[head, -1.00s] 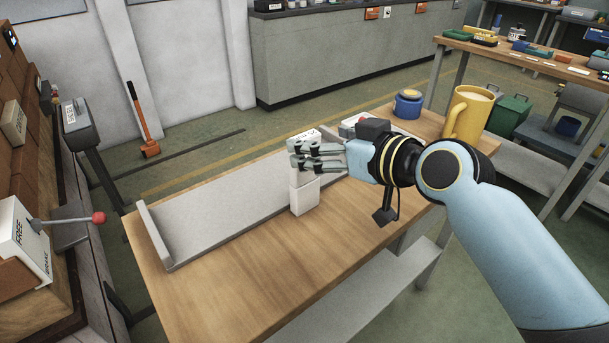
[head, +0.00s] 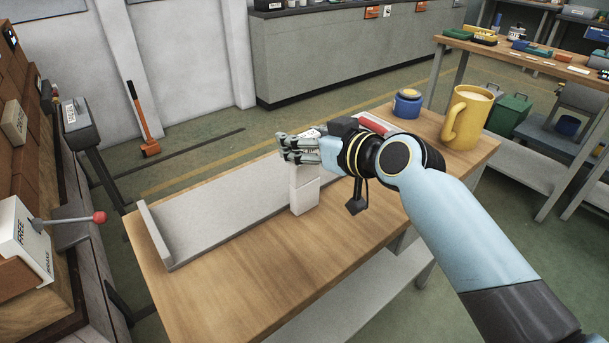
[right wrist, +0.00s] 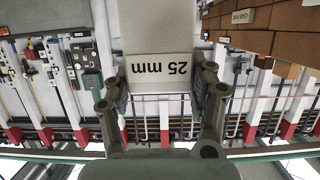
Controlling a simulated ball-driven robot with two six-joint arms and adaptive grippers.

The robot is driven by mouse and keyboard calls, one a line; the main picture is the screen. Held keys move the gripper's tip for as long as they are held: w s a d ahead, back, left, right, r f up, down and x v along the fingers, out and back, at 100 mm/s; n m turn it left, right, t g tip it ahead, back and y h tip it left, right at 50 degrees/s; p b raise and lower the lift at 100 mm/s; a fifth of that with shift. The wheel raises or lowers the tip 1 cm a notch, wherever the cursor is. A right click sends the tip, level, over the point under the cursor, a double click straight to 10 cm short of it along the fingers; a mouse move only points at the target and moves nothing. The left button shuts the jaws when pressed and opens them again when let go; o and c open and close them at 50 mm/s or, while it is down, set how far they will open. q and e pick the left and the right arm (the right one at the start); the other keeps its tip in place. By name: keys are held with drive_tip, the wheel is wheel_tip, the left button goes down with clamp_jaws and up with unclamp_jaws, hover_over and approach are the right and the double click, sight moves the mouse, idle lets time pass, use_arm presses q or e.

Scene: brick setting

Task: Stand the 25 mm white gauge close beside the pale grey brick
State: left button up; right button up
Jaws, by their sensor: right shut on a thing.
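My right gripper (head: 294,150) reaches in from the right and is shut, its fingers pointing left above the table. In the head view a pale upright block (head: 304,199) stands on the wooden table directly below the fingers. I cannot tell there where gauge and brick divide, as the gripper covers much of them. My left gripper is out of view.
A long grey plate (head: 215,212) with a raised left end lies along the table (head: 240,290). A red-topped item (head: 376,122), a blue jar (head: 408,104) and a yellow mug (head: 466,115) stand at the back right. The table's front is clear.

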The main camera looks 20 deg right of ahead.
clamp_jaws()
drive_tip(key=shift+r, duration=0.1)
